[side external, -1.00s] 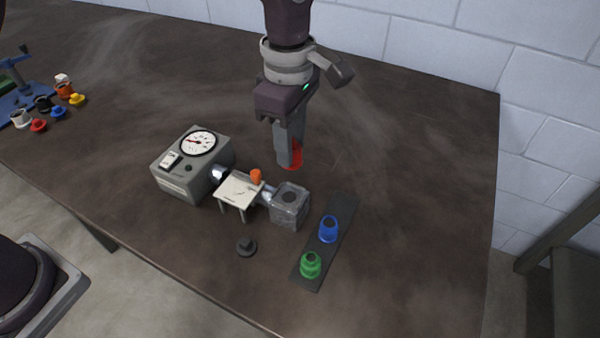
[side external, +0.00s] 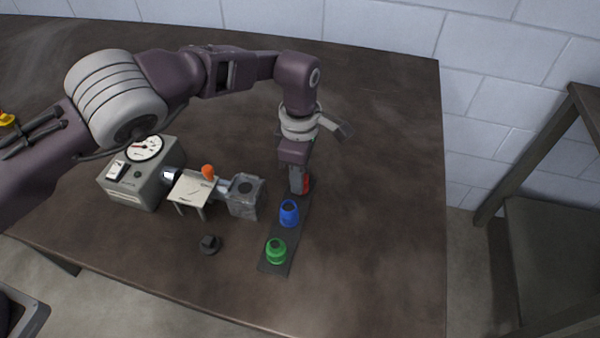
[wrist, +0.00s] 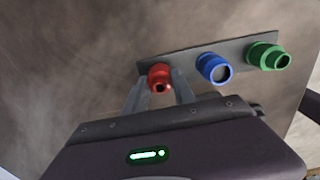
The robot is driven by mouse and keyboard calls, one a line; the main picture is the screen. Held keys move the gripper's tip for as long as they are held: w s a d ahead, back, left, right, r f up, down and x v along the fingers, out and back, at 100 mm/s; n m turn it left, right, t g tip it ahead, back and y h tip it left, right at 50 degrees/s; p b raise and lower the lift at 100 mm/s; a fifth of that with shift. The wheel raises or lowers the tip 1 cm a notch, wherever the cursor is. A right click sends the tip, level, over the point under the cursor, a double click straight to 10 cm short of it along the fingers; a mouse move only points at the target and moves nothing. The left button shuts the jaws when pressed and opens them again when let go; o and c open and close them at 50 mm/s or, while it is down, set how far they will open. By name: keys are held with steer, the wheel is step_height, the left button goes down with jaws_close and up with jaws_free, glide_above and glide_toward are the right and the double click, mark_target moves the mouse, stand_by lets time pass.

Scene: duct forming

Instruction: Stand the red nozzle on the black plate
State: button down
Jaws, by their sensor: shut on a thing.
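The red nozzle (wrist: 160,77) is between the fingers of my gripper (wrist: 160,90), which is shut on it. In the side external view the red nozzle (side external: 306,184) shows partly behind the fingers of my gripper (side external: 299,186), at the far end of the black plate (side external: 277,266). The nozzle looks upright there; whether its base touches the plate I cannot tell. The black plate also shows in the wrist view (wrist: 190,58). The blue nozzle (side external: 289,214) and the green nozzle (side external: 276,251) stand on the plate in a row nearer the camera.
A dark knob-like part (side external: 210,244) lies in front. The table right of the plate is clear.

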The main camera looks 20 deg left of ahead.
steer(key=c, duration=1)
jaws_free()
steer(key=shift+f, duration=0.15)
steer(key=shift+c, duration=0.2)
